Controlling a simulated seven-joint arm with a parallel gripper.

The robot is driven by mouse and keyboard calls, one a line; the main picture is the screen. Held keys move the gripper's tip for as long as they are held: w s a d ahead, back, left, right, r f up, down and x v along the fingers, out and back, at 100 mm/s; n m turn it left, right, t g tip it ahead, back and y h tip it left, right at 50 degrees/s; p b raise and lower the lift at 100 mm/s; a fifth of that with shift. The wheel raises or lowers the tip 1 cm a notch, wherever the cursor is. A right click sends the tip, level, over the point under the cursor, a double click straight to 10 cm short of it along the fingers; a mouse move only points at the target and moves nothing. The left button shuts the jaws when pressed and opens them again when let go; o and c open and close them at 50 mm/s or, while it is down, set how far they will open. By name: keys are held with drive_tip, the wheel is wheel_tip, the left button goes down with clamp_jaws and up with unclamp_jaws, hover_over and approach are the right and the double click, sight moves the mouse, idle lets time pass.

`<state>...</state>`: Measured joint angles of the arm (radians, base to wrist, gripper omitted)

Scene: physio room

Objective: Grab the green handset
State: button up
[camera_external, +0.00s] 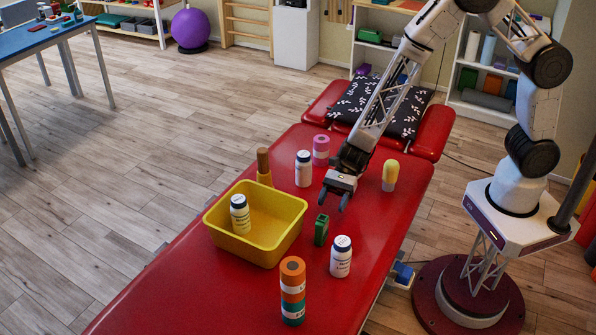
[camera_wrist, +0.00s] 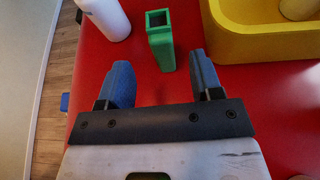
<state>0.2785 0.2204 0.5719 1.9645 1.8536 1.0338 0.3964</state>
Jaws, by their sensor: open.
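The green handset (camera_external: 321,229) stands upright on the red treatment table (camera_external: 230,298), between the yellow bin and a white bottle. In the wrist view the green handset (camera_wrist: 161,42) stands just beyond my fingertips, roughly between their lines, with a dark recess in its top. My gripper (camera_external: 334,196) is open and empty, above the table and a little behind the handset in the outside view. In the wrist view both blue fingers of my gripper (camera_wrist: 160,75) show, spread apart and not touching the handset.
The yellow bin (camera_external: 225,243) holds a white bottle (camera_external: 240,215). A white bottle (camera_external: 341,257) stands close right of the handset. An orange and teal cylinder (camera_external: 292,282) stands in front. Another bottle (camera_external: 303,169), a brown bottle (camera_external: 264,167), a pink roll (camera_external: 321,150) and a yellow-topped item (camera_external: 390,175) stand behind.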

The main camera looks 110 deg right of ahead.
sight(322, 224)
drive_tip(key=shift+w+f, duration=0.1)
idle(0.3)
drive_tip(key=shift+x, duration=1.25)
drive_tip(key=shift+x, duration=2.6)
drive_tip(key=shift+c, duration=0.4)
drive_tip(key=c, duration=1)
